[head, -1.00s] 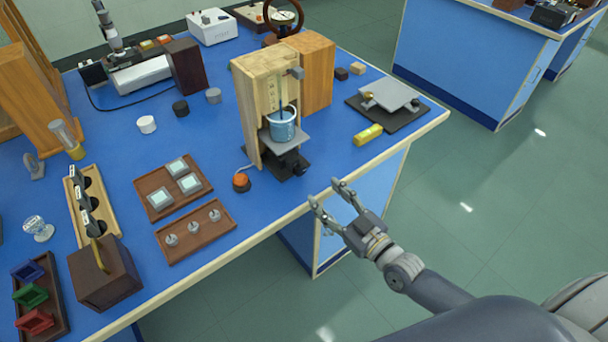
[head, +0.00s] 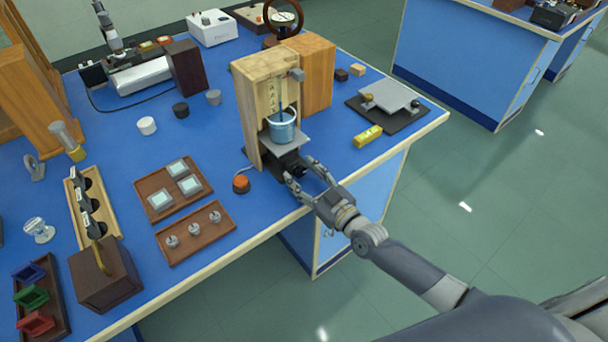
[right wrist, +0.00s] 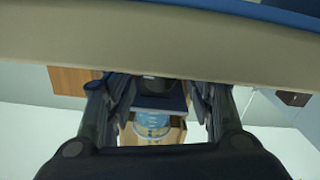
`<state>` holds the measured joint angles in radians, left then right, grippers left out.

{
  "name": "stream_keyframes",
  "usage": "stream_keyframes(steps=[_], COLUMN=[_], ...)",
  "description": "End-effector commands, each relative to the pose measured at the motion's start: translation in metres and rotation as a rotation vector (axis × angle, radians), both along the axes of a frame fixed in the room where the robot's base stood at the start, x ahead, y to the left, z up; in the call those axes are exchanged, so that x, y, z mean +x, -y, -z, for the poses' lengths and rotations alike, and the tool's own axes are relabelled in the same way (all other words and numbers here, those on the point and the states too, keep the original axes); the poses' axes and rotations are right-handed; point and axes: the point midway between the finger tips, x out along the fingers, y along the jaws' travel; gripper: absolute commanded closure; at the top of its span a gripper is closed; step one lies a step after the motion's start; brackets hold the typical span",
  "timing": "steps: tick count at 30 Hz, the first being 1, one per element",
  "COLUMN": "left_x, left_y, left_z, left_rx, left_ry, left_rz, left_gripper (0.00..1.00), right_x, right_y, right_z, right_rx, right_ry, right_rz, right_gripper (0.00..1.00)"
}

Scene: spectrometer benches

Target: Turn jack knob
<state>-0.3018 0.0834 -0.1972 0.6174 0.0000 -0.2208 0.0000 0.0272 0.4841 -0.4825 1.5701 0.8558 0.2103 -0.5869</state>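The lab jack stands at the front of the wooden apparatus (head: 252,108), with its grey top plate (head: 287,142) under a blue beaker (head: 282,127). Its dark knob (head: 297,171) faces the table's front edge and is partly hidden by my fingers. My right gripper (head: 302,171) is open, with one finger on each side of the knob; I cannot tell whether they touch it. My left gripper is not in view.
An orange-red button (head: 241,183) sits just left of the jack. A brown tray with small weights (head: 195,232) lies at the front left. A yellow block (head: 368,136) and a flat black-based device (head: 388,102) lie to the right. The table edge passes under my right gripper.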

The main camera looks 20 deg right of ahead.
Motion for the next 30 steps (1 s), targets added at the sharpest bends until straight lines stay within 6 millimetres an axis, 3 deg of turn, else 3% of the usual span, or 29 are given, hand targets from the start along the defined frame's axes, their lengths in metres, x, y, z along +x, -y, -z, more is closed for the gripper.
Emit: stream_keyframes(steps=[1,5,6,17,30], left_x=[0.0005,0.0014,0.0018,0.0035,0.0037], left_y=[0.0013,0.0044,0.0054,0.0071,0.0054], left_z=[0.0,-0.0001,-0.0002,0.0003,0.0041], left_rx=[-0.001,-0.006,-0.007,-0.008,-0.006], left_ry=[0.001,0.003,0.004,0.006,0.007], left_rz=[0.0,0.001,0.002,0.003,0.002], left_gripper=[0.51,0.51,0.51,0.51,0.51], right_x=[-0.0002,-0.0002,-0.0002,-0.0003,-0.0004], right_y=[0.0001,0.0002,0.0002,0.0003,0.0005], right_z=[0.0,0.0,0.0,0.0002,0.0006], right_rx=[0.0,0.0,0.0,0.04,0.306], right_ry=[0.0,0.0,0.0,-0.015,-0.111], right_rz=[0.0,0.0,0.0,0.0,0.0], right_gripper=[0.62,0.91,0.95,0.95,0.95])
